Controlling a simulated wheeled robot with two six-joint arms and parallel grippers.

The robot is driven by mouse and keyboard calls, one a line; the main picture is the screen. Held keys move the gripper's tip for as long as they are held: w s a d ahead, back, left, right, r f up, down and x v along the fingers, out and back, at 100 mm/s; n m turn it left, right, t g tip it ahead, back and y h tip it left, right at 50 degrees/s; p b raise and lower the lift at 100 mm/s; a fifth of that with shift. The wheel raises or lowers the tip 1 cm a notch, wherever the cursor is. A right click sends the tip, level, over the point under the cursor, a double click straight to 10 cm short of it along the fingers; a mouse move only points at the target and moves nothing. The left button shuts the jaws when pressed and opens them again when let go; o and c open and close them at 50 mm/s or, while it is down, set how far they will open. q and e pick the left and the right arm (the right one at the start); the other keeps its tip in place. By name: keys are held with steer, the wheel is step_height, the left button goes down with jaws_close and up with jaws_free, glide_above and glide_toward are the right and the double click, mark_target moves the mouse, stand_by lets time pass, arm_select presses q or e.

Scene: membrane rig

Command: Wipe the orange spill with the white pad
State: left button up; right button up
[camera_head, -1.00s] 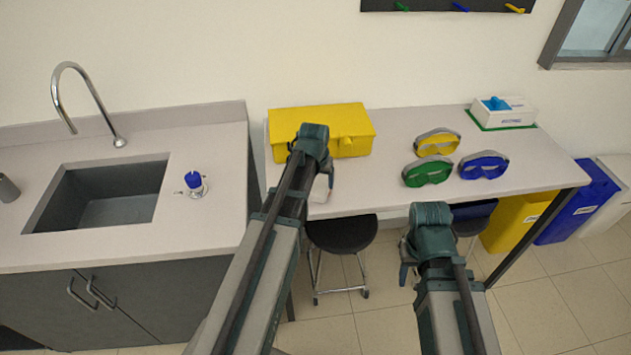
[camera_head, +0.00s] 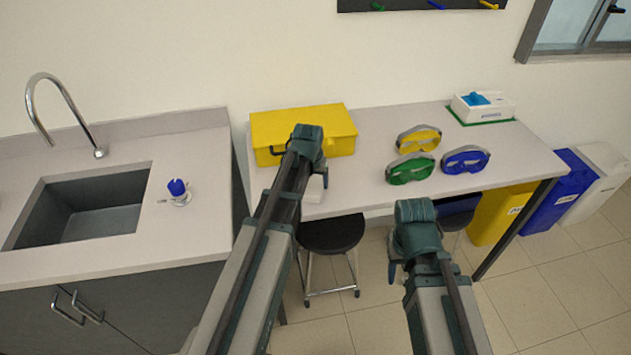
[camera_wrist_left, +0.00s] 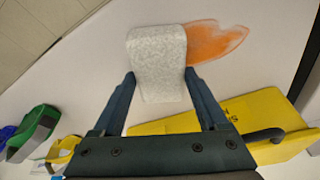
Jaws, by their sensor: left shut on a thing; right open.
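The white pad (camera_wrist_left: 157,58) is between the two fingers of my left gripper (camera_wrist_left: 158,80) in the left wrist view, and the gripper is shut on it. The orange spill (camera_wrist_left: 217,40) lies on the pale table top right beside the pad, which overlaps its left end in that view. In the head view my left gripper (camera_head: 312,172) is low over the table's front part, with a bit of the pad (camera_head: 313,190) showing. The spill is hidden there behind my left arm. My right gripper (camera_head: 396,268) is open and empty, in front of the table.
A yellow case (camera_head: 335,125) stands on the table behind my left gripper. Yellow (camera_head: 419,138), green (camera_head: 410,170) and blue goggles (camera_head: 466,160) lie to the right, with a white box (camera_head: 483,107) at the back. A dark stool (camera_head: 332,235) is under the table's front edge.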

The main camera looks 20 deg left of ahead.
arm_select(q)
steer(key=shift+s+a, duration=0.5)
steer(key=shift+a, duration=0.35)
steer(key=shift+s+a, duration=0.45)
steer(key=shift+a, duration=0.35)
steer(key=shift+s+a+f, duration=0.1)
steer(key=shift+s+a, duration=0.5)
steer(key=shift+a, duration=0.3)
steer(key=shift+s+a+f, duration=0.1)
steer(key=shift+s+a, duration=0.45)
steer(key=shift+a, duration=0.35)
steer(key=shift+s+a+r, duration=0.1)
steer(key=shift+s+a, duration=0.35)
steer(key=shift+a, duration=0.4)
steer(key=shift+s+a+r, duration=0.1)
steer(key=shift+s+a, duration=0.3)
steer(key=shift+a, duration=0.45)
steer(key=shift+d, duration=0.1)
step_height(320, 180, up, 6)
steer(key=p, duration=0.6)
